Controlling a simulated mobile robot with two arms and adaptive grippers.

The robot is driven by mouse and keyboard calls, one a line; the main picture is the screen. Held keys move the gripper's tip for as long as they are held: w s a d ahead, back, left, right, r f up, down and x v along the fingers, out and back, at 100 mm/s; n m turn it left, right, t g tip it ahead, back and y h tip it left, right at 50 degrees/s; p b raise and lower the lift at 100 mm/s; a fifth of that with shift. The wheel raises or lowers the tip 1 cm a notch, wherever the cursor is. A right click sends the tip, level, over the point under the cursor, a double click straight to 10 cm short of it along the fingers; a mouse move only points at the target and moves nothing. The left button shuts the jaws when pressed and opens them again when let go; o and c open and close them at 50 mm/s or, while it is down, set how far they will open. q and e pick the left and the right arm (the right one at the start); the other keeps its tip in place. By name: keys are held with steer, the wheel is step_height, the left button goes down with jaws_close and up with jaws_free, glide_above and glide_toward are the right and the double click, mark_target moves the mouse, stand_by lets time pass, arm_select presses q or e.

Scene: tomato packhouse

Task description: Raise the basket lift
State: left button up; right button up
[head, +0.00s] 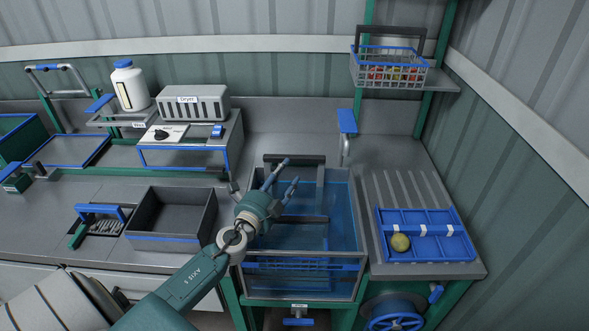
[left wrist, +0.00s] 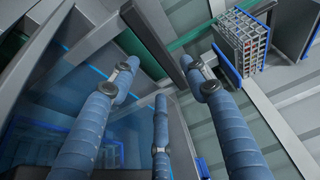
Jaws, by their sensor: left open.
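A clear-walled wash tank (head: 362,225) of bluish water stands in the counter, right of centre in the head view. A blue wire basket (head: 305,266) sits low in it, seen through the front wall. A dark handle bar (head: 312,159) on upright posts rises at the tank's back edge; a dark bar (left wrist: 152,40) crosses the top of the left wrist view. My left gripper (head: 284,176) is over the tank, below this bar in the picture, its fingers spread and empty. The fingers (left wrist: 160,75) also show apart in the left wrist view. Whether any finger touches the bar is unclear.
A blue divided tray (head: 430,254) with a yellowish tomato (head: 400,242) lies right of the tank. A dark bin (head: 170,239) stands left. A wire basket of tomatoes (head: 390,67) sits on a shelf (head: 441,80). A blue-topped tap (head: 347,121) stands behind the tank.

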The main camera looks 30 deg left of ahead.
mark_target(294, 162)
arm_select(q)
steer(key=shift+w+a+r+p, duration=0.1)
steer(key=shift+w+r+p, duration=0.1)
steer(key=shift+w, duration=0.45)
steer(key=shift+w+a+r+p, duration=0.1)
steer(key=shift+w+p, duration=0.1)
steer(key=shift+w, duration=0.4)
steer(key=w, duration=0.4)
steer(key=shift+w+a+f, duration=0.25)
steer(key=shift+w+a, duration=0.05)
steer(key=shift+a, duration=0.1)
steer(key=shift+w, duration=0.2)
steer(key=shift+c, duration=1)
steer(key=c, duration=0.4)
jaws_close()
arm_select(e)
steer(key=shift+w+a, duration=0.2)
steer(key=shift+w, duration=0.35)
steer(key=shift+w+a, duration=0.15)
steer(key=shift+w, duration=0.4)
